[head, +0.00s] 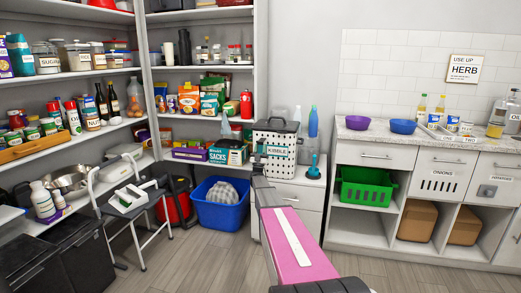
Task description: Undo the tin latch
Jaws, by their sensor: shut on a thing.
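The tin (287,153) is a white perforated box with a black lid and a label reading KIBBLE. It stands upright on a white cabinet near the middle of the head view, and its lid (277,126) looks closed. My gripper (260,152) is at the left part of the tin's front, at the end of my pink arm. It is shut on a small part there, which I take to be the tin latch. The latch itself is hidden or too small to make out, and the fingers are hard to separate from the tin.
A blue bottle (313,122) and a teal-handled item (314,168) stand right of the tin on the cabinet top (305,184). Filled shelves are to the left. A blue bin (222,213) and a step stool (135,205) stand on the floor. A counter (430,146) is at right.

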